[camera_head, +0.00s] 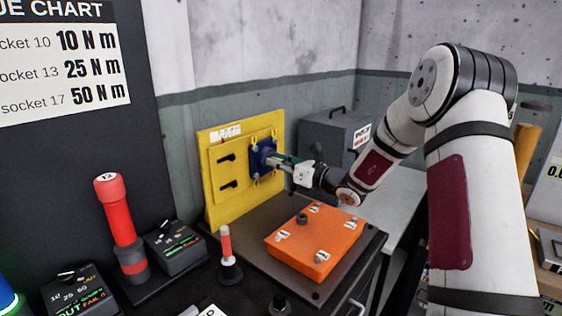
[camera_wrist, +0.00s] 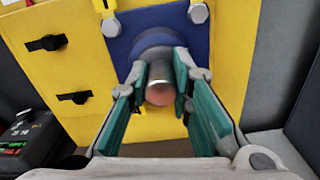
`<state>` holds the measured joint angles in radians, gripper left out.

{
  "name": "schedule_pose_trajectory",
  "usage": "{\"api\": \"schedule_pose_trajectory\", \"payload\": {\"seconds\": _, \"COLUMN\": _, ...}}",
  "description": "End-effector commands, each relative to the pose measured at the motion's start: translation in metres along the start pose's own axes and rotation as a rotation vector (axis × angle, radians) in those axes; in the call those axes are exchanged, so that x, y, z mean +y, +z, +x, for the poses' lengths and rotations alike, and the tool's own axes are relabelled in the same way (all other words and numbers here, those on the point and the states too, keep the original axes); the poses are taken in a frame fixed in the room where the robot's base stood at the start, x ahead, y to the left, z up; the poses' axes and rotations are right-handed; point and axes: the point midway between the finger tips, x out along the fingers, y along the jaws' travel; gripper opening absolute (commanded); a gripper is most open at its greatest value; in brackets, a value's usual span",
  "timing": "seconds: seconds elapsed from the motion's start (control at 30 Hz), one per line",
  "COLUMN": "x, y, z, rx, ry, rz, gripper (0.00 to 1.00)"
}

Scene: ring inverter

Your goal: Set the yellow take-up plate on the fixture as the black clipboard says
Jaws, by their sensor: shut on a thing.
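A yellow upright board (camera_head: 212,205) stands on the dark bench, with a raised yellow plate (camera_head: 226,172) on its face. The plate has two black slots or latches, which also show in the wrist view (camera_wrist: 60,70). To their right a blue square plate (camera_head: 262,156) carries a round blue hub and a metal stub (camera_wrist: 160,85) with a copper-coloured end. Bolt heads (camera_wrist: 198,13) sit at the blue plate's edge. My gripper (camera_head: 285,163), with green finger pads, is shut on the stub (camera_wrist: 160,85). I cannot make out a black clipboard for certain.
An orange box (camera_head: 316,245) with labelled corners lies below my arm. A red-topped cylinder (camera_head: 120,225), a small red-and-white post (camera_head: 227,255) and dark display boxes (camera_head: 177,245) stand at left. A grey cabinet (camera_head: 330,140) stands behind. A torque chart hangs upper left.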

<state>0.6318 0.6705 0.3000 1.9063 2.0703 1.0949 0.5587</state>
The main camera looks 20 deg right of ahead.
Motion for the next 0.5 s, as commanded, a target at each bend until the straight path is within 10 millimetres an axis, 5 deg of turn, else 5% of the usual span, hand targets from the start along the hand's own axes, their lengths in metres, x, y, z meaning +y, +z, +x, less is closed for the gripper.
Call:
{"api": "schedule_pose_trajectory", "payload": {"seconds": 0.2, "x": 0.0021, "y": -0.0003, "z": 0.0006, "rx": 0.0, "ry": 0.004, "rz": -0.001, "gripper": 0.0}}
{"api": "schedule_pose_trajectory", "payload": {"seconds": 0.23, "x": 0.002, "y": -0.0003, "z": 0.0006, "rx": 0.0, "ry": 0.003, "rz": -0.001, "gripper": 0.24}}
{"api": "schedule_pose_trajectory", "payload": {"seconds": 0.3, "x": 0.0019, "y": -0.0003, "z": 0.0005, "rx": 0.0, "ry": 0.003, "rz": -0.001, "gripper": 0.4}}
{"api": "schedule_pose_trajectory", "payload": {"seconds": 0.5, "x": 0.0017, "y": -0.0004, "z": 0.0004, "rx": 0.001, "ry": 0.003, "rz": -0.001, "gripper": 0.41}}
